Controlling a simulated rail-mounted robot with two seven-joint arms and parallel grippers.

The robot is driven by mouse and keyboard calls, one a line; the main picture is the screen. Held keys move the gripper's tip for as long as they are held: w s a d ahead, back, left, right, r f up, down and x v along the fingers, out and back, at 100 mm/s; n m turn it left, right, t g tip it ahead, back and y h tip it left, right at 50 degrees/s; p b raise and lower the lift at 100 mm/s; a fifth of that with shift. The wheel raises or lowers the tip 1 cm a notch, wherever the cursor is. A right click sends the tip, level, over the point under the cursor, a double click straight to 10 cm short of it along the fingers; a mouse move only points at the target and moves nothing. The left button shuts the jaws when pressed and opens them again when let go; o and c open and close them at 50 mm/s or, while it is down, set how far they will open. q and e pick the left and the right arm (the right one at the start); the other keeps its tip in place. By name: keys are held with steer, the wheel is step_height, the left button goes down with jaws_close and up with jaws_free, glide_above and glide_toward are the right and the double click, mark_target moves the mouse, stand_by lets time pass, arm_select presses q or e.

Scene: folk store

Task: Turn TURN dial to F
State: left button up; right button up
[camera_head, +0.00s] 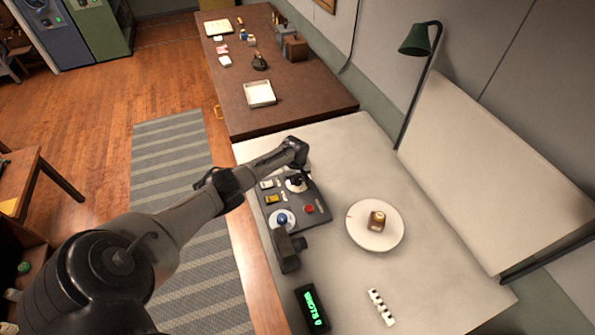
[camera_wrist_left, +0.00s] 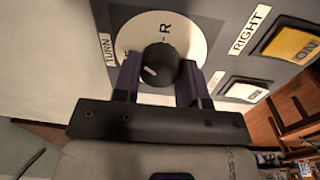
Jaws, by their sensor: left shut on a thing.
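The TURN dial (camera_wrist_left: 155,62) is a black round knob on a white disc, beside a TURN label. A letter R shows above the knob on the disc; another letter at the left is partly hidden by a finger. The knob's short white mark points to the lower left in the wrist view. My left gripper (camera_wrist_left: 161,76) has one finger on each side of the knob and is shut on it. In the head view my left gripper (camera_head: 297,180) reaches down over the dark control panel (camera_head: 315,218) and hides most of the dial. My right gripper is not in view.
The panel also has a yellow button (camera_wrist_left: 292,45), a white button (camera_wrist_left: 245,91), a red button (camera_head: 309,209) and a blue knob (camera_head: 282,218). A black object (camera_head: 288,252) stands at the panel's near end. A plate (camera_head: 364,235), striped piece (camera_head: 381,307) and green-lit display (camera_head: 313,309) lie nearby.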

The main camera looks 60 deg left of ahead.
arm_select(q)
steer(key=n+p, duration=0.2)
steer(key=n, duration=0.1)
steer(key=shift+r+n, duration=0.15)
steer(key=shift+n, duration=0.15)
steer(key=shift+n+p, duration=0.9)
steer(key=shift+n, duration=0.9)
steer(key=o, duration=0.9)
